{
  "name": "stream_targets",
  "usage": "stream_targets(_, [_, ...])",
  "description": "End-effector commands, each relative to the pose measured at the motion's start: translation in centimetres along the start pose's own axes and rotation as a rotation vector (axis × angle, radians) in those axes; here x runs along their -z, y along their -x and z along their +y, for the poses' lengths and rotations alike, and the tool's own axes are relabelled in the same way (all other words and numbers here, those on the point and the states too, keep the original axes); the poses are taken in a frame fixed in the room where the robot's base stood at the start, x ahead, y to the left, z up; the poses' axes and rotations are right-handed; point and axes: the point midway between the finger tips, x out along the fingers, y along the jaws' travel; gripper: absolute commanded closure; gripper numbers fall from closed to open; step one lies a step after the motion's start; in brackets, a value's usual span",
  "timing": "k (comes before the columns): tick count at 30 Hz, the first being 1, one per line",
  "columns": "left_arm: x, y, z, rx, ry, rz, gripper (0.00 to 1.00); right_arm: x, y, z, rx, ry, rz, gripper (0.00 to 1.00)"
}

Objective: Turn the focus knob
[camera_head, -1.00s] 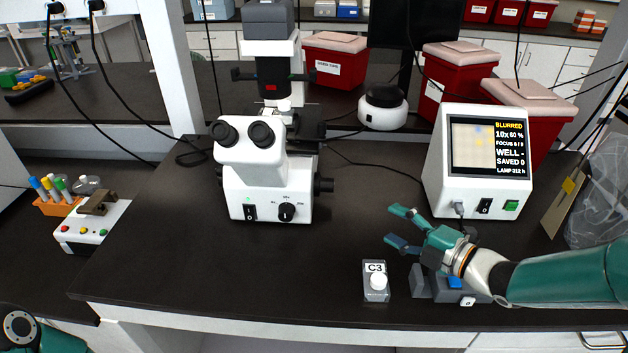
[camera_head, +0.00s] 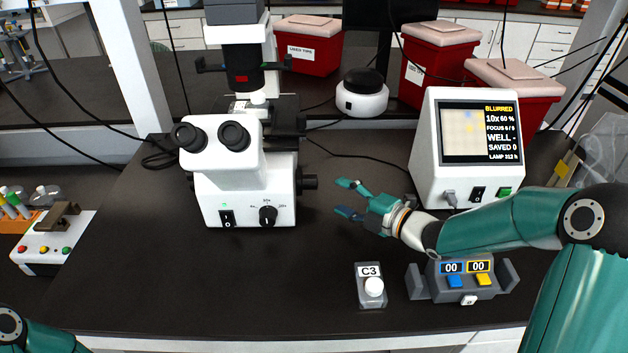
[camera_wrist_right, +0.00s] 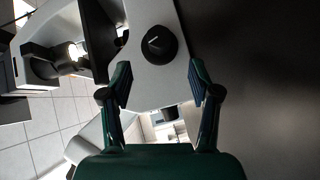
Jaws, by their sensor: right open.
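The white microscope (camera_head: 245,175) stands left of centre on the dark bench. Its black focus knob (camera_head: 307,182) sticks out from the right side of the base. In the right wrist view a round black knob with a white mark, which looks like the focus knob (camera_wrist_right: 158,43), lies ahead between the fingers. My right gripper (camera_head: 346,198) is open and empty, to the right of the knob and apart from it, with fingers pointing left; it also shows in the wrist view (camera_wrist_right: 160,82). Only part of my left arm shows at the bottom left; its gripper is hidden.
A monitor (camera_head: 424,150) reading "BLURRED" and "FOCUS 6 / 5" stands behind my right arm. A C3 bottle holder (camera_head: 370,297) and a counter box (camera_head: 440,292) stand near the front edge. A front dial (camera_head: 268,215) sits on the microscope. Bare bench lies between bottle and microscope.

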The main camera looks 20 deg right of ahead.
Motion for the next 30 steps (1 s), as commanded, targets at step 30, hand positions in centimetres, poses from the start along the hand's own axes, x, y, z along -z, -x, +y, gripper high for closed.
stream_targets(30, [0.0, 2.4, 0.9, 0.000, 0.000, 0.000, 0.42, 0.1, -9.6, 0.0, 0.001, 0.001, 0.002, 0.55])
